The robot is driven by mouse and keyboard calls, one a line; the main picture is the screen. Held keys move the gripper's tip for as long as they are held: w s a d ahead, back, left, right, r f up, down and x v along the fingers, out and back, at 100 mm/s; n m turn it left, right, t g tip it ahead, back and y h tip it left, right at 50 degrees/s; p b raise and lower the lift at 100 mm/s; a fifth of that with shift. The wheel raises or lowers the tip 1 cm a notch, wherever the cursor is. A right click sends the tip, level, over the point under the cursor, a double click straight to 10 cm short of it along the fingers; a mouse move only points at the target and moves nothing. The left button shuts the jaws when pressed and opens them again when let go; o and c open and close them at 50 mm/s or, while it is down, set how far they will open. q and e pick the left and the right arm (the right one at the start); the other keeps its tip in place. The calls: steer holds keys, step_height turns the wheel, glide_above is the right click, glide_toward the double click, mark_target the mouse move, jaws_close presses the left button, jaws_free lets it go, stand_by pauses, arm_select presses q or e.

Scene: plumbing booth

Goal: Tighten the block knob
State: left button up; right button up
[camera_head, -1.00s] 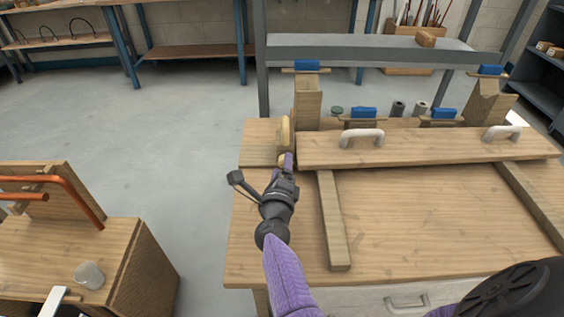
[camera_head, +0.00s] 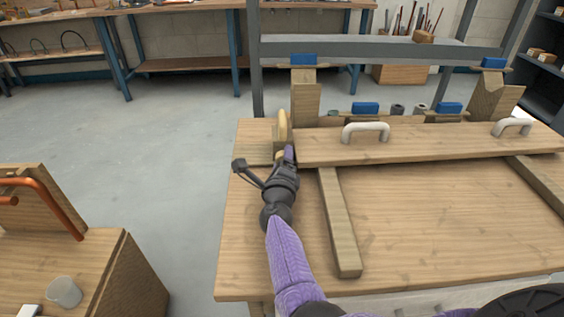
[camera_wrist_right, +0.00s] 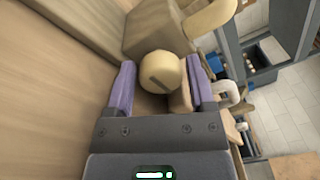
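The block knob (camera_wrist_right: 162,72) is a pale round wooden knob with a slot-like mark on its face, in front of a wooden block (camera_wrist_right: 152,32). In the head view the knob (camera_head: 279,156) is small and partly hidden by my right gripper, at the bench's left end. My right gripper (camera_head: 288,156) reaches it from the front. In the wrist view the purple fingers of the right gripper (camera_wrist_right: 161,84) stand apart, one on each side of the knob. Thin gaps seem to show beside it; I cannot tell whether either finger touches. My left gripper is not in view.
A rounded wooden piece (camera_head: 283,126) stands just behind the knob. A long board (camera_head: 425,147) with two pale handles lies to the right, near a wooden strip (camera_head: 340,225). A side table with a copper pipe (camera_head: 48,200) and a cup (camera_head: 64,291) stands at left.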

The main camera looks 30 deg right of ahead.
jaws_close()
steer(key=m, duration=0.4)
steer(key=shift+r, duration=0.1)
jaws_free()
